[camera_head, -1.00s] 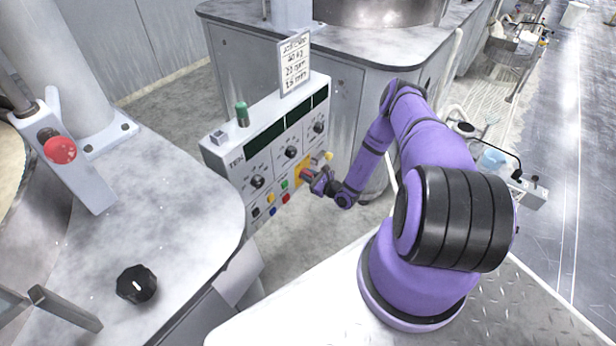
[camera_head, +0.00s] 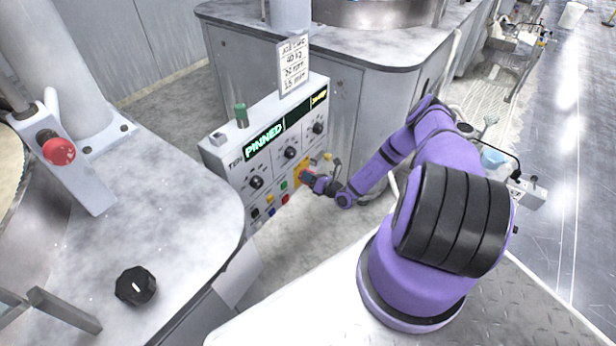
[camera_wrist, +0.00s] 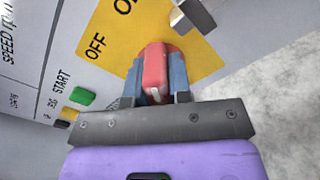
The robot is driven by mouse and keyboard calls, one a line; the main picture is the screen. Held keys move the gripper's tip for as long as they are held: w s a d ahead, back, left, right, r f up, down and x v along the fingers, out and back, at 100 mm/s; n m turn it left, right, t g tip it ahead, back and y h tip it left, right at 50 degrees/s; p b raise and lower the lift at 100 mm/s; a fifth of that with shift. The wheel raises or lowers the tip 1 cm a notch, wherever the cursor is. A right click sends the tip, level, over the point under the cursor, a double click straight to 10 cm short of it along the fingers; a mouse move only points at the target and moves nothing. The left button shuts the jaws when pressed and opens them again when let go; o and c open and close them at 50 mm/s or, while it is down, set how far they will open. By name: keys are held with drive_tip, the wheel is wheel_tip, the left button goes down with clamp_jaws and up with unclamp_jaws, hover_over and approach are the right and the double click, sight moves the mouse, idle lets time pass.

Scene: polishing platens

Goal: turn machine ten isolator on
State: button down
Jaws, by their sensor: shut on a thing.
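The isolator is a red handle (camera_wrist: 154,68) on a yellow plate (camera_wrist: 108,40) marked OFF and, partly cut off, O-something, on the front of the control box labelled TEN (camera_head: 222,162). My gripper (camera_wrist: 157,80) is shut on the red handle, one blue-grey finger on each side. In the head view my gripper (camera_head: 309,180) reaches the yellow plate (camera_head: 300,170) from the right and hides most of the handle. The box's display (camera_head: 264,140) is lit and reads PINNED in green, with small yellow text on its right part.
Knobs (camera_head: 290,152) and coloured buttons, among them a green START button (camera_wrist: 82,96), sit beside the plate. A metal part (camera_wrist: 192,15) sticks out near the plate. A red stop button (camera_head: 59,151) and a black knob (camera_head: 136,286) are at left.

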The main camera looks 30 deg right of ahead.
drive_tip(key=shift+s+d+f+m, duration=0.1)
drive_tip(key=shift+f+m, duration=0.05)
drive_tip(key=shift+m, duration=0.65)
drive_tip(key=c, duration=1)
unclamp_jaws()
drive_tip(key=shift+c, duration=0.2)
drive_tip(key=v, duration=1)
drive_tip(key=shift+s, duration=0.35)
drive_tip(key=shift+d, duration=0.15)
